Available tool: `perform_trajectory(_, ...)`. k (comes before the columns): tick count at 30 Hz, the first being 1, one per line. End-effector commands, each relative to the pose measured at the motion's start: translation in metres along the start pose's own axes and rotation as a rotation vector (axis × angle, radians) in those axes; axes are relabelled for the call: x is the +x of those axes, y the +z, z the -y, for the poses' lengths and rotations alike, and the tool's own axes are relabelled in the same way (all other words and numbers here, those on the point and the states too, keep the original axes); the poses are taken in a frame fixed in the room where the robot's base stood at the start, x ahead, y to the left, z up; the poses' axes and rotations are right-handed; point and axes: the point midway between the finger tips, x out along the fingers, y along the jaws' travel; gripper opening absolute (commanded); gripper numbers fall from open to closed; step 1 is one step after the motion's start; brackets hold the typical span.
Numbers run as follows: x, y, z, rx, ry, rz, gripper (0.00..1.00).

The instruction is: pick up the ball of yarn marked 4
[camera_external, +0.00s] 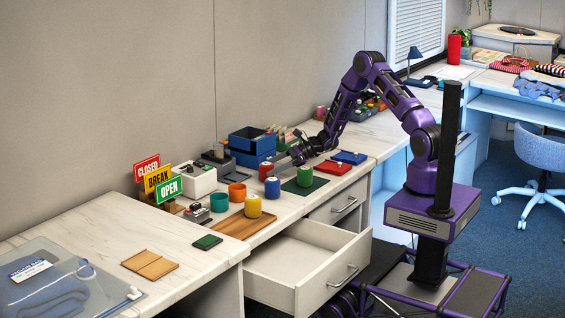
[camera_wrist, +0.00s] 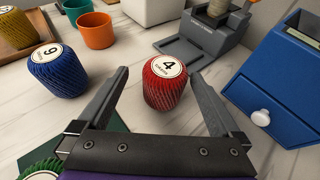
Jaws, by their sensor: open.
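The red ball of yarn marked 4 (camera_wrist: 165,92) stands upright on the white worktop in the wrist view, with its round label on top. It also shows in the external view as a small red cylinder (camera_external: 265,172). My gripper (camera_wrist: 159,74) is open, with one finger to the left of the red ball and the other to its right. Neither finger visibly presses on it. In the external view my gripper (camera_external: 279,162) is low over the worktop, just right of the red ball.
A blue yarn ball (camera_wrist: 57,75) stands left of my left finger. A green one (camera_external: 305,176) sits on a green mat. A blue drawer box (camera_wrist: 275,85) is close on the right. Orange (camera_external: 237,192) and teal (camera_external: 219,203) cups stand nearby. An open drawer (camera_external: 305,262) juts out below.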

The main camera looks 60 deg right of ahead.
Motion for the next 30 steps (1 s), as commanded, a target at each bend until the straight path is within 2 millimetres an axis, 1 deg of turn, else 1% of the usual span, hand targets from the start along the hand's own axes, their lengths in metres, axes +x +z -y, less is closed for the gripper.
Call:
perform_trajectory(6,0.033,-0.001,0.005,-0.002,0.003,0.001,1.0)
perform_trajectory(9,0.044,-0.001,0.006,-0.001,0.002,0.0,1.0)
perform_trajectory(12,0.049,-0.001,0.006,0.0,0.0,0.0,1.0)
perform_trajectory(18,0.049,0.0,0.006,-0.001,0.0,0.001,1.0)
perform_trajectory(20,0.049,0.0,0.006,-0.001,0.0,0.0,0.91)
perform_trajectory(21,0.049,0.0,0.006,-0.001,0.0,0.0,0.84)
perform_trajectory(26,0.049,0.0,0.006,-0.001,0.0,0.0,0.55)
perform_trajectory(30,0.048,0.0,0.006,-0.001,0.0,0.0,0.3)
